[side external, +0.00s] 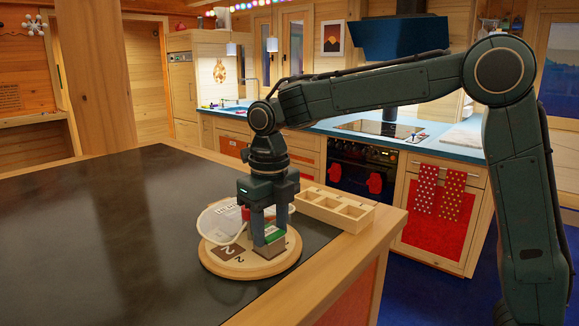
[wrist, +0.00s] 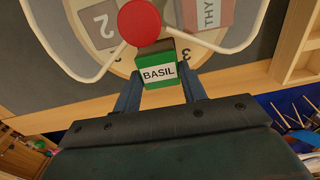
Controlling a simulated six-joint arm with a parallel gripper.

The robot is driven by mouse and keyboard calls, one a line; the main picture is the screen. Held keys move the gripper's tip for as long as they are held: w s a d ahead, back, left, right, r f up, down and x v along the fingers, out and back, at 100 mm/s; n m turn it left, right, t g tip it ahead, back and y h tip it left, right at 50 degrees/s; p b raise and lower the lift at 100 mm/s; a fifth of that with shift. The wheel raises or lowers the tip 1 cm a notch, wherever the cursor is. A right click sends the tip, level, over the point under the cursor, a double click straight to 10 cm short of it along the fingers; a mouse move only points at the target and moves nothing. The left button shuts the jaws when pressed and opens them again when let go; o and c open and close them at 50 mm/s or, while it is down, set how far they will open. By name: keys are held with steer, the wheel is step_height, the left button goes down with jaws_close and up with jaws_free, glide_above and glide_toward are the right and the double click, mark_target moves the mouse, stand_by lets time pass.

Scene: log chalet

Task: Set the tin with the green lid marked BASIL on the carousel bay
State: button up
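The BASIL tin with the green lid (wrist: 158,72) is between the fingertips of my gripper (wrist: 159,84), which look closed on its sides. In the side view the tin (side external: 274,236) is low over the near right part of the round wooden carousel (side external: 232,268), and my gripper (side external: 270,234) points straight down. I cannot tell whether the tin touches the carousel. Bays marked 2 (wrist: 105,26) and 3 (wrist: 186,54) show on the carousel. A tin with a pink label reading THY (wrist: 209,14) stands on it, partly cut off.
A clear cover with a pale rim (side external: 217,222) and a red knob (wrist: 139,21) is close beside the tin. A wooden compartment box (side external: 336,209) stands behind, to the right, near the counter edge. The dark counter (side external: 100,225) is clear to the left.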

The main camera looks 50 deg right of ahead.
mark_target(271, 232)
steer(key=o, duration=0.3)
steer(key=shift+o, duration=0.2)
steer(key=shift+r, duration=0.15)
step_height(271, 232, up, 12)
stand_by(0.6)
stand_by(0.6)
